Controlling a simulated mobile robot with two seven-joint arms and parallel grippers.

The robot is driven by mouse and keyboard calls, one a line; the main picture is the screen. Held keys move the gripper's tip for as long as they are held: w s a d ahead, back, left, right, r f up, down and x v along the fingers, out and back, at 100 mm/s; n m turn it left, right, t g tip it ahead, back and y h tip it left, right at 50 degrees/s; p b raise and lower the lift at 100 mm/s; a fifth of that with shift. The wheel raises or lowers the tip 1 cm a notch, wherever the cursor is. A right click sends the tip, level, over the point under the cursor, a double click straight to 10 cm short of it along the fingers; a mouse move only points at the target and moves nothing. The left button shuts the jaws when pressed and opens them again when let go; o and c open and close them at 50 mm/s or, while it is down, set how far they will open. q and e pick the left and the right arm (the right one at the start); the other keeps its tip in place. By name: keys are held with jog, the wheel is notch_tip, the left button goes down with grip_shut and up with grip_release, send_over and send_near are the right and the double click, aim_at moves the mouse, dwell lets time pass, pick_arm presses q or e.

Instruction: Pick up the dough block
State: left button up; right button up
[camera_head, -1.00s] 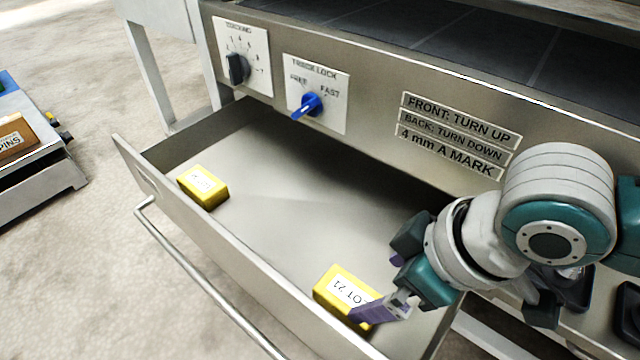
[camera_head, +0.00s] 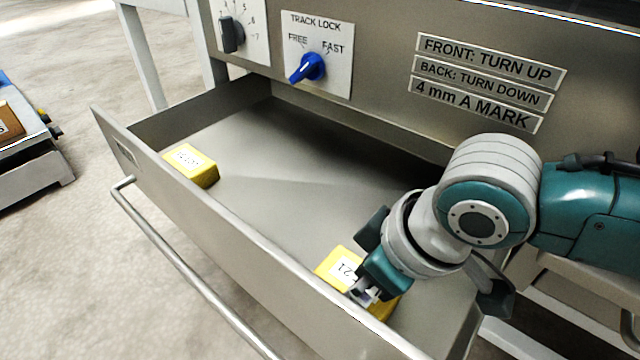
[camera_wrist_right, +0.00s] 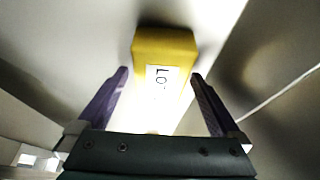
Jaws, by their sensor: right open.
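Two yellow blocks with white labels lie in the open drawer. The near block (camera_head: 340,265), whose label ends in 21, is at the drawer's right end, partly hidden by my right gripper (camera_head: 366,292). In the right wrist view this block (camera_wrist_right: 164,50), labelled "LO...", lies ahead of and partly between the two purple fingers of the right gripper (camera_wrist_right: 160,105). The fingers are open with a gap on each side of it; I see no grip on it. The other block (camera_head: 192,165) is at the drawer's left end. My left gripper is not in view.
The metal drawer (camera_head: 290,210) has raised walls and a bar handle (camera_head: 190,270) in front. Its middle floor is clear. Above is the machine panel with a blue track lock knob (camera_head: 308,68) and a black dial (camera_head: 231,35). A bench with a brown block (camera_head: 10,124) stands left.

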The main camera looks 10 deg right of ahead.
jog(key=shift+f, duration=0.2)
dwell(0.6)
jog(key=c, duration=1.5)
grip_shut()
jog(key=shift+r, duration=0.15)
